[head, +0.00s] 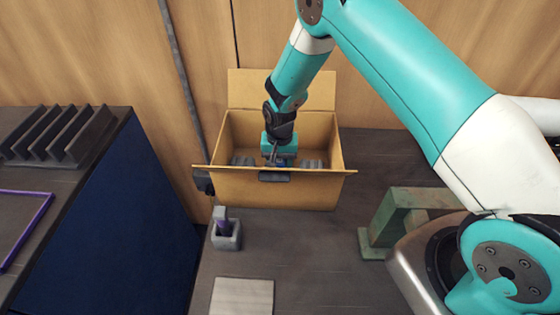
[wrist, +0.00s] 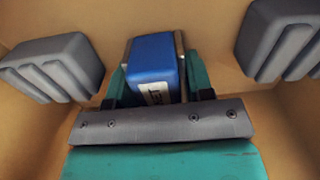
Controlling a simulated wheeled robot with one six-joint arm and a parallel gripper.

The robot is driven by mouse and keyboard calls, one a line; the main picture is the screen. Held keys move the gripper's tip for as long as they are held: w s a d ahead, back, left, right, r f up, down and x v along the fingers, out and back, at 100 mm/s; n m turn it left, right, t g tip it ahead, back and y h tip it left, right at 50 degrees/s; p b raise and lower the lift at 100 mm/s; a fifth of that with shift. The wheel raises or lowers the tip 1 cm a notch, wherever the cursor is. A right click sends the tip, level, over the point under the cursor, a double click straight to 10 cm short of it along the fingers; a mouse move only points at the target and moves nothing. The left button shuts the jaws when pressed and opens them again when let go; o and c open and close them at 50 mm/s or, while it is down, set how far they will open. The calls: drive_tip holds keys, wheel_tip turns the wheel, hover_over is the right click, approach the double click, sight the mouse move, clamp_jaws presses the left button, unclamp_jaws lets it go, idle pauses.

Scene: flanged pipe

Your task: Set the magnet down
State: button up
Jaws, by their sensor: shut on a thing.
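My gripper (head: 279,154) reaches down into an open cardboard box (head: 305,190). In the wrist view my gripper (wrist: 155,85) is shut on a blue block with a white label, which I take to be the magnet (wrist: 153,58). The magnet is between the two teal fingers. I cannot tell whether the magnet touches the box floor.
Grey ribbed blocks (wrist: 55,68) and (wrist: 285,40) lie in the box on both sides of the gripper. A small grey holder (head: 227,238) with a purple item, a pale plate (head: 242,297) and a green bracket (head: 385,222) stand on the dark table. Bare table lies between them.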

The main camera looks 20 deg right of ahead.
drive_tip(key=o, duration=1.2)
drive_tip(key=shift+f, duration=0.1)
wheel_tip(320, 180, up, 12)
drive_tip(key=p, duration=0.7)
drive_tip(key=shift+p, duration=0.4)
drive_tip(key=s+a+r+n+y, duration=0.1)
drive_tip(key=s+a+r+n, duration=0.15)
drive_tip(key=s+r, duration=0.6)
drive_tip(key=s+a+r+n+y, duration=0.2)
drive_tip(key=s+r+n, duration=0.1)
drive_tip(key=r, duration=1.1)
drive_tip(key=s+r+n, duration=0.2)
drive_tip(key=s, duration=0.4)
drive_tip(key=s+r+n, duration=0.2)
drive_tip(key=s+r, duration=0.1)
drive_tip(key=s, duration=0.2)
drive_tip(key=s+r+n+y, duration=0.1)
drive_tip(key=s+r+n, duration=0.1)
drive_tip(key=s, duration=0.4)
drive_tip(key=shift+s+r, duration=0.3)
drive_tip(key=shift+r, duration=0.05)
